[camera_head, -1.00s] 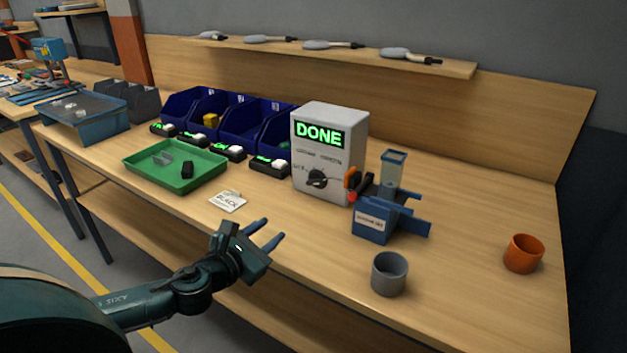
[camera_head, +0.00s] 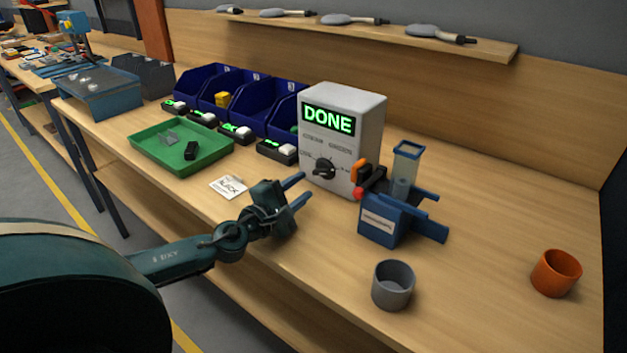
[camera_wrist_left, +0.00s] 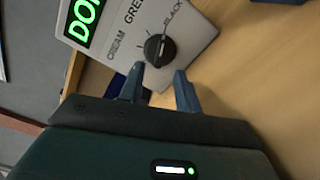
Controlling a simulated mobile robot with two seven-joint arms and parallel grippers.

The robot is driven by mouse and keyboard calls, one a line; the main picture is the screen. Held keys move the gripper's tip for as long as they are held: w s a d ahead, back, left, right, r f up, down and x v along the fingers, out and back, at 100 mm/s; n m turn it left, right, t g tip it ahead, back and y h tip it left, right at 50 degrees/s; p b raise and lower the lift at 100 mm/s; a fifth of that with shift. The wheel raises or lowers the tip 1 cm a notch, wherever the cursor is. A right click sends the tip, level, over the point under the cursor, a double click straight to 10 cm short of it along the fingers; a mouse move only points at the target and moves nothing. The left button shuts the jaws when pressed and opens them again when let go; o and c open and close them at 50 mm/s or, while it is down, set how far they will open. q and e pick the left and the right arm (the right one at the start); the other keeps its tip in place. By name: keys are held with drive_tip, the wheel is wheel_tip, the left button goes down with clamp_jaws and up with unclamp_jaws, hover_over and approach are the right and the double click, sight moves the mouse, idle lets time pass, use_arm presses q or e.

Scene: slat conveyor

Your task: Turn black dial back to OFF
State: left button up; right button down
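The black dial (camera_head: 324,169) is on the front of a grey box (camera_head: 344,150) whose screen reads DONE in green. In the left wrist view the dial (camera_wrist_left: 160,50) has labels CREAM, GREEN and BLACK around it, and its pointer mark is towards BLACK. My left gripper (camera_head: 299,190) is open and empty, just in front of and below the dial. In the left wrist view its two fingertips (camera_wrist_left: 158,75) are apart, close to the dial but not around it. My right gripper is not in view.
A blue hopper device (camera_head: 385,218) stands right of the box. A grey cup (camera_head: 393,287) and an orange cup (camera_head: 556,273) stand on the bench front. A BLACK card (camera_head: 228,187), green tray (camera_head: 142,147) and blue bins (camera_head: 246,127) are to the left.

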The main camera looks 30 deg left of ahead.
sight(319, 173)
use_arm(q)
drive_tip(key=shift+w+d, duration=0.15)
drive_tip(key=shift+w, duration=1.2)
drive_tip(key=shift+w+d, duration=0.1)
drive_tip(key=shift+w, duration=1.25)
clamp_jaws()
